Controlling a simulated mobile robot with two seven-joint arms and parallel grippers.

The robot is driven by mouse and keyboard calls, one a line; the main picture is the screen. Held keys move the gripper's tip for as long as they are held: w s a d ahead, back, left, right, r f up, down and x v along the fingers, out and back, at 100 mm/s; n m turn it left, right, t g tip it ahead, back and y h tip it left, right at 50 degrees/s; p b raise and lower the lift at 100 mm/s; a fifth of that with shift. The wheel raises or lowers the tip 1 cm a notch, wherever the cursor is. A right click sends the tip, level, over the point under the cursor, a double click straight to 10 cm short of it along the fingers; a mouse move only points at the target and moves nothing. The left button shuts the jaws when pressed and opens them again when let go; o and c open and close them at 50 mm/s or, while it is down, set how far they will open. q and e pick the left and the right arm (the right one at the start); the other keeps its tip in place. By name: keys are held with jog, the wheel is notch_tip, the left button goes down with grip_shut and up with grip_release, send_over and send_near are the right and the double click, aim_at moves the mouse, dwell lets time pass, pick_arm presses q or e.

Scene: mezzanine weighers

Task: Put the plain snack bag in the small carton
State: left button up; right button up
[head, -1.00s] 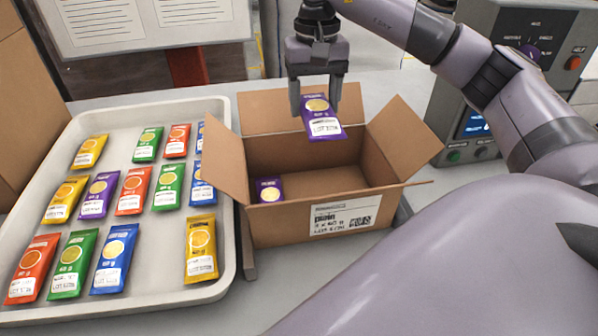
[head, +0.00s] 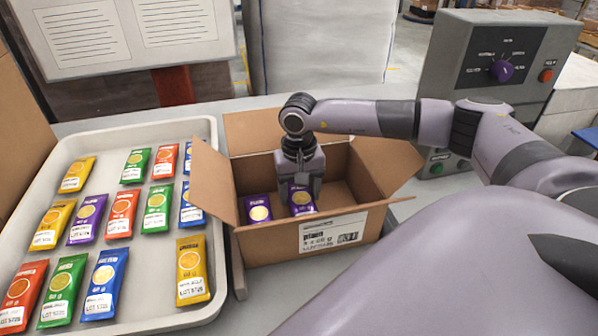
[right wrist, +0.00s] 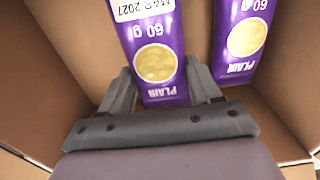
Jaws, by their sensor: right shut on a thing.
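The small carton (head: 275,250) stands open, its label reading "plain". My right gripper (head: 301,192) is down inside the carton, shut on a purple plain snack bag (head: 303,205). In the right wrist view the held bag (right wrist: 152,55) sits between the fingertips (right wrist: 160,85), with PLAIN legible. A second purple bag (head: 258,208) is in the carton beside the held one; it also shows in the right wrist view (right wrist: 241,40). I cannot tell whether the held bag touches the carton floor. My left gripper is not in view.
A white tray (head: 140,300) at left holds several yellow, green, red and blue bags and one purple bag (head: 87,218). The carton's flaps (head: 212,180) spread outward, one near the tray rim. A grey control box (head: 480,60) with a purple knob stands behind right.

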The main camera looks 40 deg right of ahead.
aim_at(299, 191)
notch_tip(299, 191, down, 2)
jog(key=shift+f, duration=0.1)
jog(key=shift+f, duration=0.15)
jog(key=o, duration=1)
jog(key=shift+o, duration=0.2)
jog(key=shift+r, duration=0.25)
notch_tip(299, 191, up, 12)
jog(key=shift+f+b, duration=0.1)
jog(key=shift+b, duration=0.7)
